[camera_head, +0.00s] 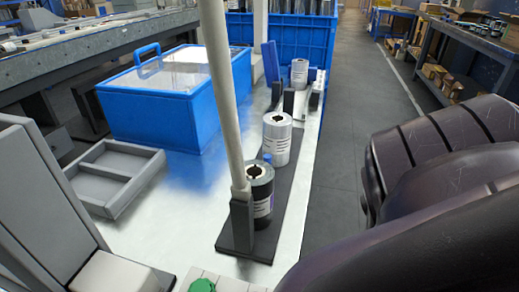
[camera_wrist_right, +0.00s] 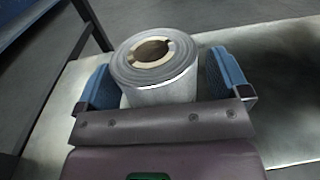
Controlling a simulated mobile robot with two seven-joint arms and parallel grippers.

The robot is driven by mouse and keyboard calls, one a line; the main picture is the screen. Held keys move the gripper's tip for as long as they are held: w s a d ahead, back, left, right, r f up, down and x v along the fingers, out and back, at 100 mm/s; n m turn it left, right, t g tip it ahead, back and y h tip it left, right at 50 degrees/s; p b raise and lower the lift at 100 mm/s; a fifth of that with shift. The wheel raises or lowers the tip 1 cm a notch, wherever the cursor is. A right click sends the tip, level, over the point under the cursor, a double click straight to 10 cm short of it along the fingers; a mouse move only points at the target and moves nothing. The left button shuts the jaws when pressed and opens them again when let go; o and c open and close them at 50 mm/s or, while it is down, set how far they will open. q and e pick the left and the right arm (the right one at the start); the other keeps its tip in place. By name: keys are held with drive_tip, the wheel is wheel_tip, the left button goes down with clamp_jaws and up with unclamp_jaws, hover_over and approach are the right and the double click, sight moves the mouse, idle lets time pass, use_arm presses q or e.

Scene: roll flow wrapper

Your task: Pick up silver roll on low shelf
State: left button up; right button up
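A silver roll (camera_wrist_right: 160,78) with a tan cardboard core stands between the two blue-padded fingers of my right gripper (camera_wrist_right: 162,85) in the right wrist view. The fingers lie close on both sides of the roll. I cannot tell whether they press on it. The roll's lower part is hidden behind the gripper body. My right gripper is not visible in the head view, where only my dark arm shows at the right. My left gripper is not in view.
In the head view, a dark silver roll (camera_head: 260,192) and a white-labelled roll (camera_head: 277,140) stand on a black base. Another roll (camera_head: 299,73) stands farther back. A pale post (camera_head: 222,90), blue box (camera_head: 165,110) and grey tray (camera_head: 113,188) are nearby. The right aisle is clear.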

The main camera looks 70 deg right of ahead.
drive_tip(key=c, duration=1.2)
drive_tip(key=shift+o, duration=0.2)
drive_tip(key=shift+r, duration=0.1)
